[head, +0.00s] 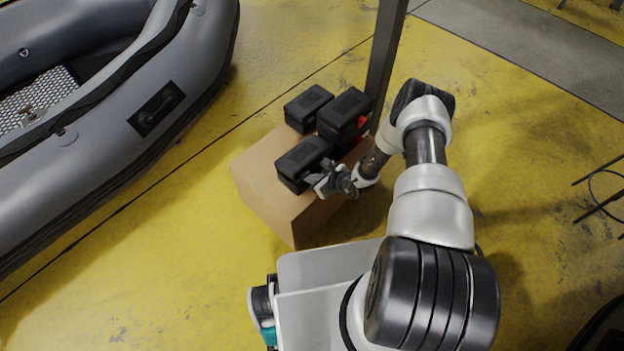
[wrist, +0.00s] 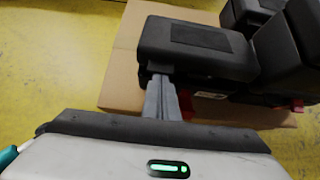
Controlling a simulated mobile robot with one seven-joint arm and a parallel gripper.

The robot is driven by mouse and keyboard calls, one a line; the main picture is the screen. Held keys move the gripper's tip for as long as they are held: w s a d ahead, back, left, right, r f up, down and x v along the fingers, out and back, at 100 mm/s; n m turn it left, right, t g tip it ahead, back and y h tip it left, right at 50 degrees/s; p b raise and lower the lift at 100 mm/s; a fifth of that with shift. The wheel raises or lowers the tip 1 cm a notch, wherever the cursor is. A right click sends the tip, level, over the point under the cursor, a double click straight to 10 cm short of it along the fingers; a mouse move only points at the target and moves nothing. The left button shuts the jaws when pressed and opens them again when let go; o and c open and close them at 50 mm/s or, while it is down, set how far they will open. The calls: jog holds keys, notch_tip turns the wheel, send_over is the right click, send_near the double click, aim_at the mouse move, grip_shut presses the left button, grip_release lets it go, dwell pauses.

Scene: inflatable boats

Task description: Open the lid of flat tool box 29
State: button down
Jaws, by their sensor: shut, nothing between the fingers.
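Several black tool boxes stand on a cardboard box. I cannot read a number to tell which is box 29. The front black tool box (head: 302,160) is the one at my gripper (head: 340,181); its lid looks closed in the head view. In the wrist view, this front box (wrist: 195,45) shows a dark lid with a flat panel. My gripper (wrist: 168,110) is shut and empty, with its grey fingers together at the box's near edge, at the lid's lower left corner. I cannot tell whether they touch it.
The cardboard box (head: 265,200) carries the front box, a back left black box (head: 306,107) and a taller back right one (head: 344,112) with red parts. A dark post (head: 385,50) rises just behind. A grey inflatable boat (head: 140,115) lies left. Yellow floor between is clear.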

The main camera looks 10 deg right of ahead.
aim_at(300, 168)
jog(key=shift+w+a+r+p, duration=0.15)
jog(key=shift+r+p, duration=0.15)
jog(key=shift+r, duration=0.2)
jog(key=shift+w+a+r+p, duration=0.1)
jog(key=shift+r+p, duration=0.15)
jog(key=shift+r, duration=0.35)
jog(key=shift+w+a+r+p, duration=0.15)
jog(key=shift+w+r+p, duration=0.2)
jog(key=shift+r, duration=0.2)
jog(key=shift+w+a+r+p, duration=0.2)
jog(key=shift+r+p, duration=0.2)
jog(key=shift+r, duration=0.25)
jog(key=shift+w+a+r+p, duration=0.3)
jog(key=shift+w+r, duration=0.1)
jog(key=shift+r, duration=0.15)
jog(key=shift+w+a+r+p, duration=0.15)
jog(key=shift+w+a+r, duration=0.1)
jog(key=shift+w+r, duration=0.2)
jog(key=shift+r, duration=0.1)
